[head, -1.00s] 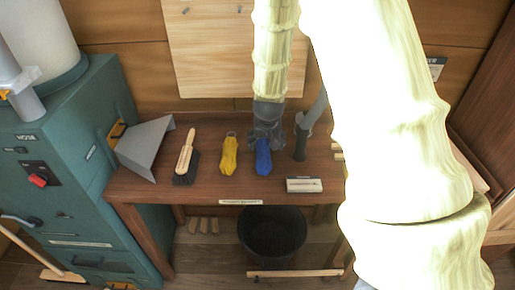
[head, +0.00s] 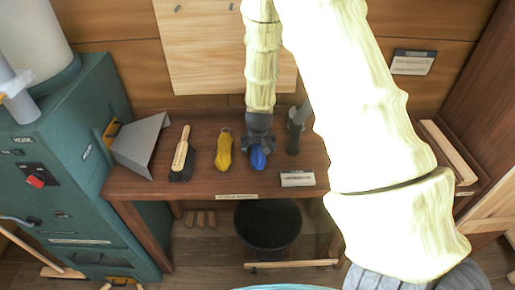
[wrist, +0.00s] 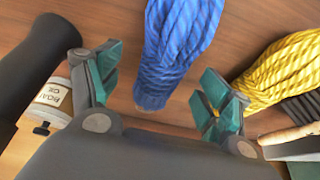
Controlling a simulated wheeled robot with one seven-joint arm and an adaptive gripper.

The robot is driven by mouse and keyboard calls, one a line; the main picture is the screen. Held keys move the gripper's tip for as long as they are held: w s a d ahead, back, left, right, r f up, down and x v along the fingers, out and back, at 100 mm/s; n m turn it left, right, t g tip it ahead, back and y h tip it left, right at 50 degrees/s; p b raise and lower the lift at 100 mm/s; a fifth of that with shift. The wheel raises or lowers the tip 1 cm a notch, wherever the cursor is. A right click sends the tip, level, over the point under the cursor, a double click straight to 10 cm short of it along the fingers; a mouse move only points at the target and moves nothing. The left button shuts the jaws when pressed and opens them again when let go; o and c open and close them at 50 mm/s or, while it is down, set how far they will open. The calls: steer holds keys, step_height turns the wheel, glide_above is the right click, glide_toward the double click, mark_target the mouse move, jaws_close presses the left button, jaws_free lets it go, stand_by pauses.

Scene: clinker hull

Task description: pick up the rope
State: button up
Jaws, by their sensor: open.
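A blue rope bundle (head: 258,160) lies on the wooden bench, its upper part hidden by my gripper in the head view. In the wrist view the blue rope (wrist: 176,45) runs between my open fingers, with its near end in front of the palm. My gripper (head: 258,148) is open and empty over it, one finger on each side; I cannot tell whether they touch it. A yellow rope bundle (head: 223,150) lies just left of the blue one in the head view. It also shows on the right in the wrist view (wrist: 282,70).
On the bench (head: 135,185), a brush (head: 182,155) and a grey dustpan-like piece (head: 140,145) lie left. A dark upright cylinder (head: 293,138) and small labelled block (head: 298,178) are close right. A black bucket (head: 267,225) stands below.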

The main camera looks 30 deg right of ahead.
steer(key=shift+p+x, duration=0.55)
steer(key=shift+x, duration=1.05)
steer(key=shift+w, duration=0.1)
steer(key=c, duration=1.2)
